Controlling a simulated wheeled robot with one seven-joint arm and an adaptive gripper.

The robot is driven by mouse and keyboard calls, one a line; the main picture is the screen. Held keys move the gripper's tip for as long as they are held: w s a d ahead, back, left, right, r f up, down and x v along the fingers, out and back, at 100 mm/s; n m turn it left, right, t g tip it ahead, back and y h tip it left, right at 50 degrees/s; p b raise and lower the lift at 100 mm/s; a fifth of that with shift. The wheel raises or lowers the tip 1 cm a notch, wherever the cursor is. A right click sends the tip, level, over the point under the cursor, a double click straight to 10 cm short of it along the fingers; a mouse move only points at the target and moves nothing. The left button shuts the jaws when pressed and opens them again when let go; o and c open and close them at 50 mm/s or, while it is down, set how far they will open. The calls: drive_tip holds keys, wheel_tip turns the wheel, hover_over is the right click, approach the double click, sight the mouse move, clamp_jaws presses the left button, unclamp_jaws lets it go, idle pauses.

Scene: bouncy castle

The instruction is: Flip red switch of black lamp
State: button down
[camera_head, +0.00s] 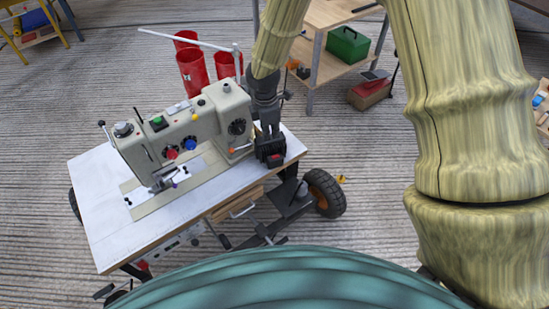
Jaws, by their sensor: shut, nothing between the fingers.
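A small black object with a red patch on it, likely the black lamp (264,152), stands at the right end of the white sewing table. The red patch, likely the red switch (276,157), is on its near side and very small. My gripper (270,132) reaches down from above, shut and empty, with its fingertips right at the top of the black object. I cannot tell whether they touch it. The gripper hides the object's upper part, and the switch position is too small to read.
A beige sewing machine (207,122) stands close left of my gripper on the white table (95,205). The table has a black wheel (326,193) at the right. Red bins (192,70) stand behind it. A wooden shelf (330,67) holds a green box (348,45).

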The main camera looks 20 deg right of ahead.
sight(274, 158)
drive_tip(key=shift+w+d+r+n, duration=0.1)
drive_tip(key=shift+w+r+n, duration=0.2)
drive_tip(key=shift+w+r, duration=0.2)
drive_tip(key=shift+f, duration=0.1)
drive_tip(key=f, duration=0.4)
drive_tip(key=d+f+b, duration=0.1)
drive_tip(key=f, duration=0.4)
drive_tip(key=f+b, duration=0.1)
drive_tip(key=f, duration=0.4)
drive_tip(key=shift+w+d, duration=0.2)
drive_tip(key=shift+d, duration=0.05)
drive_tip(key=shift+a+p, duration=0.15)
drive_tip(key=shift+p, duration=0.15)
